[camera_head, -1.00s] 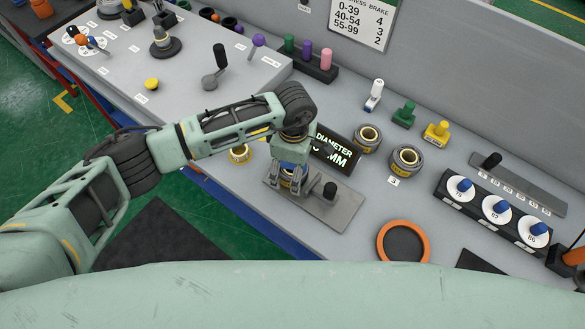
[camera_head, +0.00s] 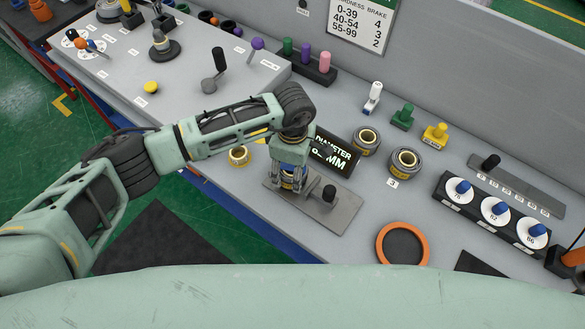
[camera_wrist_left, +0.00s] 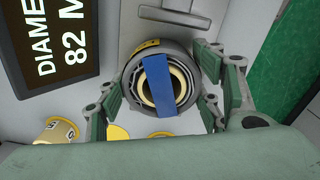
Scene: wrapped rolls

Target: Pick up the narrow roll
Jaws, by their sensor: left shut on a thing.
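My left gripper (camera_head: 291,180) reaches down over a grey plate (camera_head: 338,216) on the bench. It is shut on a roll (camera_head: 289,184), mostly hidden by the fingers in the head view. In the left wrist view, the fingers (camera_wrist_left: 161,100) flank this roll (camera_wrist_left: 137,66), which has a grey wrap, a gold inner ring and a blue strip across its opening. Whether the roll touches the plate is unclear. A gold roll (camera_head: 239,156) stands left of the gripper. Two grey-wrapped rolls, one farther back (camera_head: 367,140) and one nearer (camera_head: 404,162), stand to the right. My right gripper is out of view.
A black display (camera_head: 337,154) stands behind the plate; the left wrist view shows it reading 82 (camera_wrist_left: 55,50). An orange ring (camera_head: 403,243) lies nearer right. A dial block (camera_head: 493,211) is farther right.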

